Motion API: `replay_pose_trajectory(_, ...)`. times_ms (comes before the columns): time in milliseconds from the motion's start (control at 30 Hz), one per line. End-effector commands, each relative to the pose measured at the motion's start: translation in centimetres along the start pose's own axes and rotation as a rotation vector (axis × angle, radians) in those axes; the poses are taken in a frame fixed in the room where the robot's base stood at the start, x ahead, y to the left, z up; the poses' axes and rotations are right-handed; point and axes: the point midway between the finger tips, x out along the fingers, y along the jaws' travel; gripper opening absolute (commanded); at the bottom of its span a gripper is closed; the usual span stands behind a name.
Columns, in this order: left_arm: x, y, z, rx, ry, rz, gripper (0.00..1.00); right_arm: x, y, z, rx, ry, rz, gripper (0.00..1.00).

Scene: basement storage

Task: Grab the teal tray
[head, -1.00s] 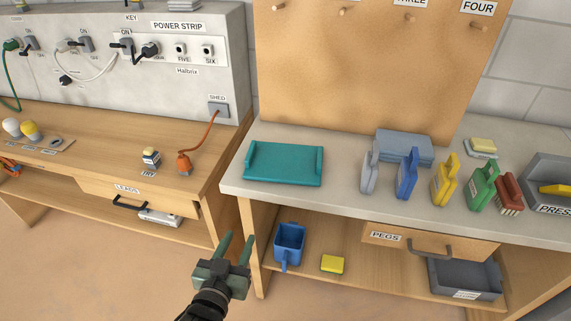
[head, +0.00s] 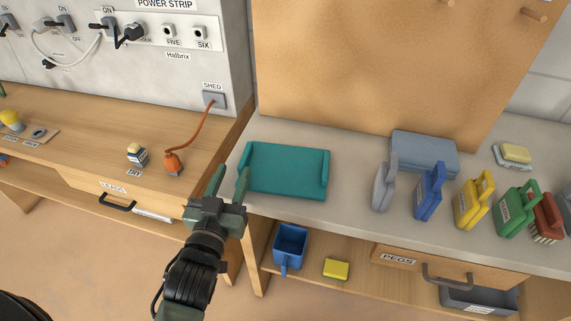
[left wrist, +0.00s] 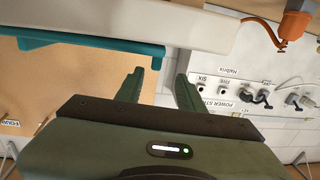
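The teal tray (head: 285,171) lies flat on the left end of the light grey bench top, with raised ends at its left and right. My left gripper (head: 228,184) is open and empty, just left of the tray's left end, near the bench's left edge. In the left wrist view the tray (left wrist: 90,43) shows edge-on at the upper left, beyond the open fingers (left wrist: 158,92) and apart from them. My right gripper is not in view.
A grey-blue case (head: 424,152) and several upright coloured holders, including a blue one (head: 430,192), stand right of the tray. A pegboard (head: 390,65) rises behind. A blue scoop-like container (head: 290,246) and a yellow block (head: 336,268) sit on the shelf below.

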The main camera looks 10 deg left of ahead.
Motion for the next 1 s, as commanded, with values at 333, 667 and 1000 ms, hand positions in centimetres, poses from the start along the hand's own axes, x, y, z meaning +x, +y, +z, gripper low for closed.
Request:
replay_pose_trajectory(333, 4.6, 0.8, 0.6, 0.0, 0.002, 0.001, 0.38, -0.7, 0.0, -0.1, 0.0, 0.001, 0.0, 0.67)
replay_pose_trajectory(667, 5.1, 0.7, 0.8, 0.0, -0.001, 0.001, 0.3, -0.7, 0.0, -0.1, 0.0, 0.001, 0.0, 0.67)
replay_pose_trajectory(1000, 5.0, 0.8, 0.8, 0.0, -0.001, 0.001, 0.0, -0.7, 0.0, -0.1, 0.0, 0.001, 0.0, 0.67)
